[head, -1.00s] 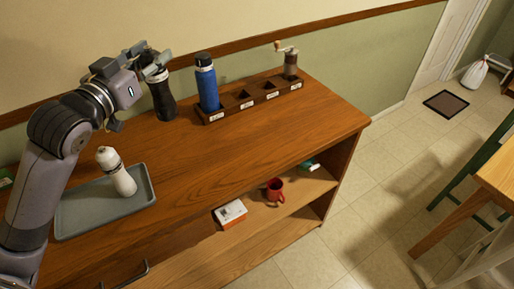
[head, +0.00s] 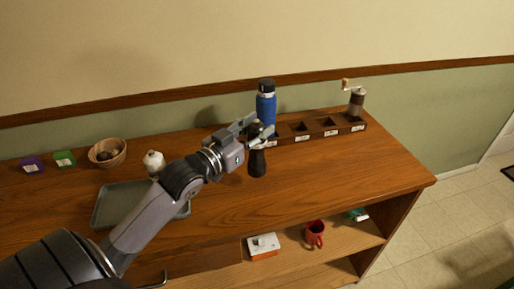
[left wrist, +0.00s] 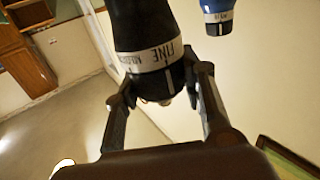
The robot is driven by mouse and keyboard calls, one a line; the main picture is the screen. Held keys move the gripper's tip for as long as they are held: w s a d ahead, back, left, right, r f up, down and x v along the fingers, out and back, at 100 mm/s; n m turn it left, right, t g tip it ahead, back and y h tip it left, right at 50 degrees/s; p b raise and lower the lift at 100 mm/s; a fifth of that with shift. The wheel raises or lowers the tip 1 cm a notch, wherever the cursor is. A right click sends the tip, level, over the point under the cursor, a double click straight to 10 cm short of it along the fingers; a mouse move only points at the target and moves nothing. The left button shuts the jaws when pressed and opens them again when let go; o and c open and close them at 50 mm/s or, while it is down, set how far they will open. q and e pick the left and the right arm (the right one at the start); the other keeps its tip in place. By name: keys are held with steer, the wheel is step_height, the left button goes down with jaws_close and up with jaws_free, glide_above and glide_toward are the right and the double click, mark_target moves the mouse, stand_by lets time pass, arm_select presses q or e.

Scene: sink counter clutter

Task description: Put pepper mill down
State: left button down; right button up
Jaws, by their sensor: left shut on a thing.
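My left gripper (head: 260,133) is shut on the dark pepper mill (head: 257,164), around its upper part. The mill is about upright over the counter, just in front of the blue bottle; I cannot tell whether its base touches the wood. In the left wrist view, the mill (left wrist: 145,25) shows between the fingers with a pale band of grind markings. The labelled dark rack (head: 312,134) is behind and right of it, with empty square slots in its middle. My right gripper is not in view.
The blue bottle (head: 266,110) stands at the rack's left end and a hand-crank grinder (head: 356,104) at its right end. A white bottle (head: 153,161) and grey tray (head: 112,201) are partly behind my arm. A wooden bowl (head: 107,152) is further left. The counter's right front is clear.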

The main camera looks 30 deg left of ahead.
mark_target(251, 150)
arm_select(q)
steer(key=shift+f, duration=2.85)
steer(key=c, duration=1)
jaws_free()
steer(key=s+a+b, duration=0.1)
steer(key=s+b, duration=0.1)
steer(key=s, duration=1)
steer(key=shift+a, duration=0.2)
